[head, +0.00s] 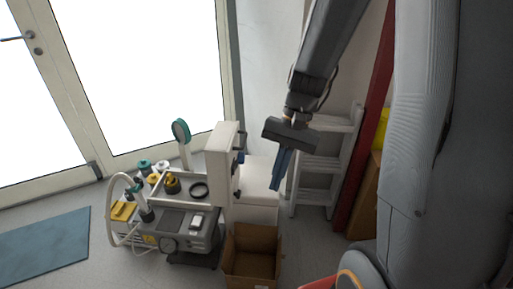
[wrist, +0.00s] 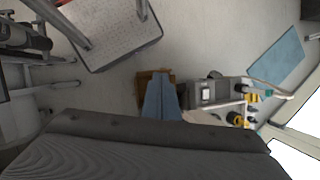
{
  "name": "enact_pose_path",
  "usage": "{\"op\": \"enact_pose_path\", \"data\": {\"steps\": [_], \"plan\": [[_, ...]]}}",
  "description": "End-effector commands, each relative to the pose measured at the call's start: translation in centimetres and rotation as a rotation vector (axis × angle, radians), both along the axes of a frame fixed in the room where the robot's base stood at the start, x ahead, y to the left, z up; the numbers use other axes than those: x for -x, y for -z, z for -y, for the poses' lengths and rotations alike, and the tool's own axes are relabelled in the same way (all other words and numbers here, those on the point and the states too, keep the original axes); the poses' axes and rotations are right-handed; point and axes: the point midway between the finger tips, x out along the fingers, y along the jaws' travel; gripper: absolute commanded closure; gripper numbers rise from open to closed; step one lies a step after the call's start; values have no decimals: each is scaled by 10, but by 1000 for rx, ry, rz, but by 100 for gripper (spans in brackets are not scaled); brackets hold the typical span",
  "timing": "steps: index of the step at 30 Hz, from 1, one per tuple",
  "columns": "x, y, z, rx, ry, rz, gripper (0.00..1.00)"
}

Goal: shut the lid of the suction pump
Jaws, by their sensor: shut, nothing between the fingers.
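The suction pump appears to be the white cabinet (head: 262,173) in the middle of the head view. Its lid (head: 222,160) looks like the pale panel standing upright at the cabinet's left side, so it is open. My gripper (head: 277,187) points down in front of the cabinet, to the right of the lid, with its blue fingers together and empty. In the wrist view my gripper (wrist: 160,80) hides much of the pump. A pale edge beside the fingers may be the lid, but I cannot tell.
A grey machine (head: 185,228) with jars and a hose stands left of the cabinet. An open cardboard box (head: 252,262) sits in front. A white step ladder (head: 325,165) stands to the right. A blue mat (head: 45,248) lies on clear floor at left.

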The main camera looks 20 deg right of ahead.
Motion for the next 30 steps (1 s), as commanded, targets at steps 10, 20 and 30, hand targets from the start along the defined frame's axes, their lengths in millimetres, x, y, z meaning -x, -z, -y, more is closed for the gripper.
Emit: {"op": "enact_pose_path", "data": {"steps": [10,20,30], "plan": [[-139,76,38,-479,687,-300,100],[-238,114,125,-935,1051,-420,100],[-258,120,136,-1042,1105,-434,100]]}}
